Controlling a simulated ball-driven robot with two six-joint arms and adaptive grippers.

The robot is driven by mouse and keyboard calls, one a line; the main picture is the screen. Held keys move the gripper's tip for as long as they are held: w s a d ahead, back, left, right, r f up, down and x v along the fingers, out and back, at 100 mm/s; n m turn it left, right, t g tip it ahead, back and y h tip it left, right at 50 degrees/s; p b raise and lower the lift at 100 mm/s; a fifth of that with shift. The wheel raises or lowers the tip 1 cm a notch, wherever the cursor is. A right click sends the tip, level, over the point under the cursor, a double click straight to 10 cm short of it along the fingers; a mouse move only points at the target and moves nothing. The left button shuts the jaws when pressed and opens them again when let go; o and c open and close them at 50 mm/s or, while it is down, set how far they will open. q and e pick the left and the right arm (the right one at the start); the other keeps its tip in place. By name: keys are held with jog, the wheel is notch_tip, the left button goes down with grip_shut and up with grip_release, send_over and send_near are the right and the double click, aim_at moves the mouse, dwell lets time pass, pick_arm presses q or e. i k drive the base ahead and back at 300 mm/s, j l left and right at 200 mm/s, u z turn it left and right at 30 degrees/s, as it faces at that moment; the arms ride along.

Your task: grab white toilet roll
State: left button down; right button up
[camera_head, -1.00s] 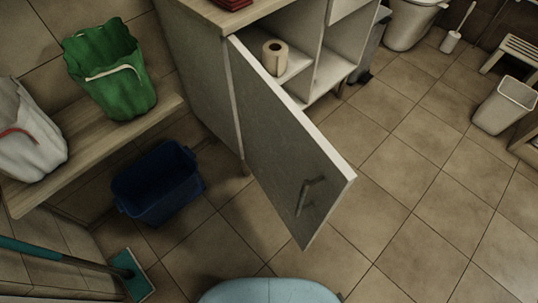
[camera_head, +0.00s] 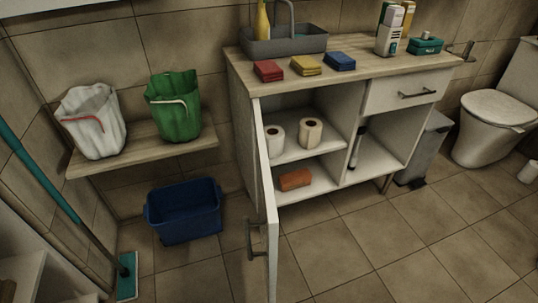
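A white toilet roll (camera_head: 275,138) stands upright on the upper shelf inside the open cabinet (camera_head: 313,183), at the left, close behind the edge of the open door. A second roll (camera_head: 310,132), more beige, stands upright just to its right. The cabinet door (camera_head: 267,200) stands open and points towards me, with its handle (camera_head: 252,239) on the left side. Neither of my grippers is in view.
An orange-brown brick-like block (camera_head: 295,180) lies on the shelf below. A blue basin (camera_head: 184,211) stands on the floor left of the door. A mop (camera_head: 127,275) leans at the left. The floor right of the door is clear.

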aim_at(273, 141)
jog(key=k+l+u, duration=0.3)
jog(key=l, duration=0.25)
jog(key=i+l, duration=0.4)
jog(key=i+l+u, duration=0.15)
jog(key=i+l, duration=0.25)
jog(key=l, duration=0.2)
jog(key=u, duration=1.4)
